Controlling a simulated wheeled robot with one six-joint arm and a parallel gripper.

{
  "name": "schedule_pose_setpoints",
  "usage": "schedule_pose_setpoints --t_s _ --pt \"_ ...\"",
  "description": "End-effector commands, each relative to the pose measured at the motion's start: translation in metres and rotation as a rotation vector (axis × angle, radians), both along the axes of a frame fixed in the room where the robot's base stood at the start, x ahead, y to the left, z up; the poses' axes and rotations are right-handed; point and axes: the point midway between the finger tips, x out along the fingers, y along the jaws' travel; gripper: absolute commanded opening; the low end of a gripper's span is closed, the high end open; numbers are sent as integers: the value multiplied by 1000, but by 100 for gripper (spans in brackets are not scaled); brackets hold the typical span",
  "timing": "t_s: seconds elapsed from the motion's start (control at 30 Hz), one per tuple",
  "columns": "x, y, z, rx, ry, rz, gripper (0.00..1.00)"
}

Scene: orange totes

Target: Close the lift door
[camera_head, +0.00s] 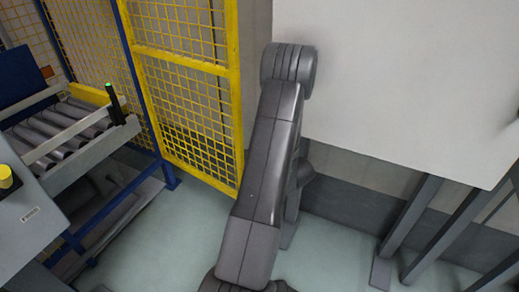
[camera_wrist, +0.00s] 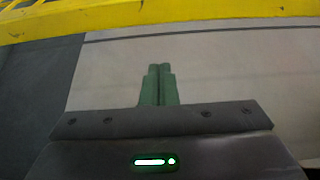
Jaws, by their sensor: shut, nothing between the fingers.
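A yellow mesh door panel (camera_head: 234,75) in a yellow frame stands upright left of my arm in the head view. I take it to be the lift door, but cannot tell whether it is fully closed. A yellow rail (camera_wrist: 130,13) crosses the top of the wrist view, with a bit of mesh at the upper left. My gripper (camera_wrist: 159,68) shows in the wrist view with its green fingers together and nothing between them. The fingertips appear below the rail, over a pale surface, and look apart from the rail. The gripper cannot be made out in the head view.
A roller conveyor (camera_head: 75,125) with metal rails and a grey box with a yellow button (camera_head: 6,176) stand at the left. A big white panel (camera_head: 400,80) and grey posts (camera_head: 410,215) are at the right. Pale floor (camera_head: 335,245) shows between.

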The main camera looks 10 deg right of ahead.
Motion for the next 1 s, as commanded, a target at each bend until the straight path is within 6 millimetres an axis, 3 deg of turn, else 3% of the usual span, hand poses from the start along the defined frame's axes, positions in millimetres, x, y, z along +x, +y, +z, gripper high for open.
schedule_pose_setpoints --t_s 0.07,0.33,1.0 --pt "14 9 0 -1 -3 4 0" --pt "-13 30 -1 1 0 0 0" --pt "-16 36 0 0 -1 14 0"
